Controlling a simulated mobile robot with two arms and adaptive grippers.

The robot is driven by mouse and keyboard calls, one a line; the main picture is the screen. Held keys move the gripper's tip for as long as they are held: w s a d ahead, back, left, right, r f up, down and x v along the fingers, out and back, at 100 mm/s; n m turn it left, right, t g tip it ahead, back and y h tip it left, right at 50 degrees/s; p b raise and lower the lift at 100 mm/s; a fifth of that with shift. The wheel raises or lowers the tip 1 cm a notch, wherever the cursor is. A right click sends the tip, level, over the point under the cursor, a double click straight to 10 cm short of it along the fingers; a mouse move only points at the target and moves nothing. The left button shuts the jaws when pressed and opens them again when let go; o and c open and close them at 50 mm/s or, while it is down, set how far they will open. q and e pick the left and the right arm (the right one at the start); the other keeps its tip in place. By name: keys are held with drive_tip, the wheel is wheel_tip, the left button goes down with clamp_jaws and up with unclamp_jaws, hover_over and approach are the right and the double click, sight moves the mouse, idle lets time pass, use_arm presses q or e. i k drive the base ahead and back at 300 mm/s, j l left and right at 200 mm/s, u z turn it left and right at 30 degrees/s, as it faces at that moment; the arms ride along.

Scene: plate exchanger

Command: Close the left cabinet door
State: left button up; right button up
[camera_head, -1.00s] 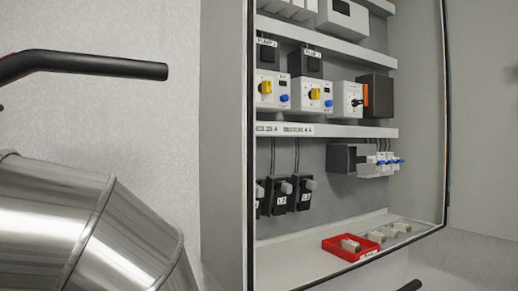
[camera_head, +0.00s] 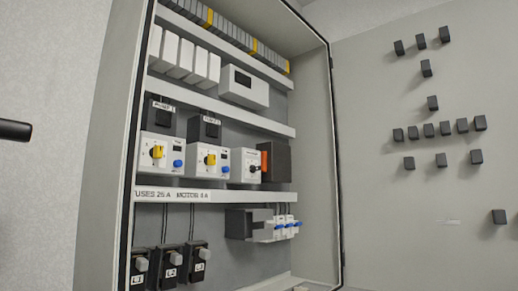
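A tall grey cabinet (camera_head: 105,185) stands open in the head view. Its front frame has a black seal, and its lower end runs out of the picture. A light grey door panel (camera_head: 400,235) stands wide open at the cabinet's right side and carries several black knobs (camera_head: 432,103). The panel's right and lower edges are outside the picture. I cannot tell from this view whether it is the left door of the task. Neither of my grippers shows.
Inside the cabinet are modules with yellow knobs (camera_head: 157,152), a white box (camera_head: 243,86), small breakers (camera_head: 280,229) and black switches (camera_head: 170,266) on shelves. A black bar end (camera_head: 14,130) juts in at the left edge. The pale wall (camera_head: 45,70) behind is bare.

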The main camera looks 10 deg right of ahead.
sight(426, 100)
drive_tip(key=z, duration=1.1)
drive_tip(key=i+z, duration=0.1)
drive_tip(key=z, duration=0.3)
drive_tip(key=i+z, duration=0.1)
drive_tip(key=z, duration=0.35)
drive_tip(key=i+j+z, duration=0.1)
drive_tip(key=z, duration=0.3)
drive_tip(key=j+z, duration=0.15)
drive_tip(key=z, duration=0.25)
drive_tip(key=i+j+z, duration=0.1)
drive_tip(key=z, duration=0.3)
